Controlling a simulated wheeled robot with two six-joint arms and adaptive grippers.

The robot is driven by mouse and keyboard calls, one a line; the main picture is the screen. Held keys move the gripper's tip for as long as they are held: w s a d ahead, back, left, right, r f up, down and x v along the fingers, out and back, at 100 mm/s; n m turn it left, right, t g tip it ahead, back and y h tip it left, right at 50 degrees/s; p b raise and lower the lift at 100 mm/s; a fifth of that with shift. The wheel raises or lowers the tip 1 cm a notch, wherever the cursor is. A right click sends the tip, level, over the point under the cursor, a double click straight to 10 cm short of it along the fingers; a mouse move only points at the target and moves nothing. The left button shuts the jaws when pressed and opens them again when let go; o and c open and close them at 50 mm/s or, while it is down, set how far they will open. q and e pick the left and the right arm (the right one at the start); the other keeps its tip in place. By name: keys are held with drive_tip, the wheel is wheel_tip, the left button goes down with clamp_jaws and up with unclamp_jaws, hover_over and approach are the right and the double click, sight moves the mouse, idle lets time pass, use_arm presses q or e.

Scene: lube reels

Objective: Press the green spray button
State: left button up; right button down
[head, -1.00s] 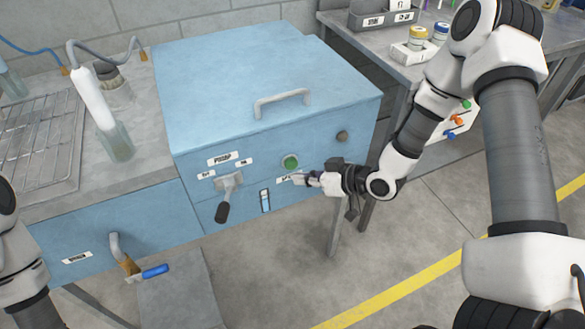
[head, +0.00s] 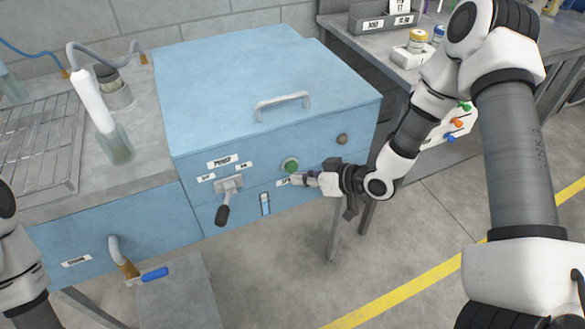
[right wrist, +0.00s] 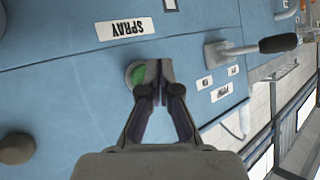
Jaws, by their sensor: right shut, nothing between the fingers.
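The green spray button (head: 290,165) is on the front face of the blue cabinet (head: 330,160). In the right wrist view the button (right wrist: 138,75) is partly hidden behind my fingers, beside the SPRAY label (right wrist: 125,28). My right gripper (head: 297,179) is shut and empty, with its tips just below and right of the button in the head view. In the right wrist view the closed tips (right wrist: 159,68) overlap the button's edge. I cannot tell whether they touch it. My left arm shows at the left edge, but its gripper is out of view.
A pump lever (head: 226,200) sticks out left of the button. A dark knob (head: 342,139) is to its right, and a small sight window (head: 265,204) is below. A handle (head: 283,104) is on the lid. A grey workbench (head: 370,45) stands behind right.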

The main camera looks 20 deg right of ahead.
drive_tip(key=shift+w, duration=0.15)
idle(0.4)
drive_tip(key=shift+w, duration=0.3)
drive_tip(key=shift+w, duration=0.45)
idle(0.6)
idle(0.4)
drive_tip(key=shift+s, duration=0.9)
drive_tip(key=shift+s, duration=0.1)
drive_tip(key=s+p, duration=0.2)
drive_tip(key=s, duration=0.2)
drive_tip(key=shift+s, duration=0.4)
